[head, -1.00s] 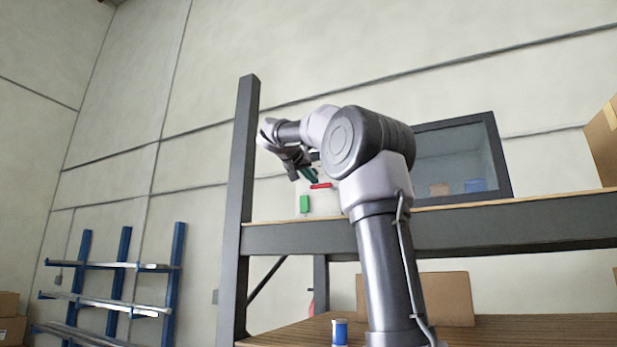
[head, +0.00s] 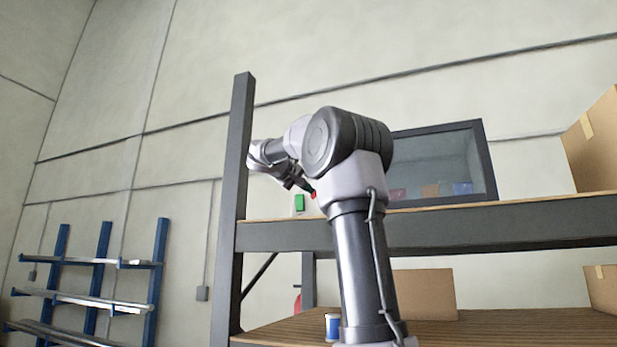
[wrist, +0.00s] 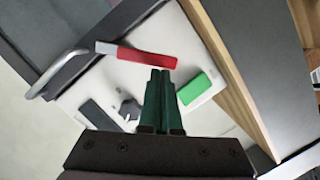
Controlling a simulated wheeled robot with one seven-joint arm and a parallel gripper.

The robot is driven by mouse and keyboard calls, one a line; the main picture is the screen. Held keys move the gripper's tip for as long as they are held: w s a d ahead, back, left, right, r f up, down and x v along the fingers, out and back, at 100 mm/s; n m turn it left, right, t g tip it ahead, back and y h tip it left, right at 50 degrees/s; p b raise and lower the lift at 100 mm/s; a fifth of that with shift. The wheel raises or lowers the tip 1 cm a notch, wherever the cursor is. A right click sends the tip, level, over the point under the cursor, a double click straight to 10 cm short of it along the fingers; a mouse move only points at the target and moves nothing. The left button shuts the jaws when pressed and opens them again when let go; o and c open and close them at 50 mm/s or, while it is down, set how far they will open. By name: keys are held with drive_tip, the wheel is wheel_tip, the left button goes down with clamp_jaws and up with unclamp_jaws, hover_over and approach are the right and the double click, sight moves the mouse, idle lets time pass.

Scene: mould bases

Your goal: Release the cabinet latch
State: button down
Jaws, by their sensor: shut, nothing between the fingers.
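The cabinet (head: 487,165), dark-framed with a glass front, stands on the upper shelf, partly behind my arm. In the wrist view a white panel (wrist: 208,118) carries a red bar with a grey end (wrist: 147,57), a green block (wrist: 194,88), a small dark knob (wrist: 129,108) and a dark grey block (wrist: 97,113). The red bar looks like the latch lever; I cannot tell for sure. My gripper (wrist: 160,73) has its green fingers shut and empty, tips just below the red bar's right end in the picture. Whether they touch is unclear.
A bent metal handle (wrist: 50,80) is left of the panel. The shelf upright (head: 233,200) stands left of my gripper. A cardboard box (head: 595,150) is on the upper shelf at right. A blue can (head: 332,327) stands on the lower shelf.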

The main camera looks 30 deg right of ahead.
drive_tip(key=n, duration=0.1)
drive_tip(key=f+n, duration=0.1)
drive_tip(key=n, duration=0.1)
drive_tip(key=shift+s+d+f+h, duration=0.2)
drive_tip(key=shift+s+f+h, duration=0.1)
drive_tip(key=shift+h, duration=0.1)
drive_tip(key=n, duration=0.2)
drive_tip(key=f, duration=0.1)
drive_tip(key=shift+s+d+n+h, duration=0.3)
drive_tip(key=shift+n+h, duration=0.1)
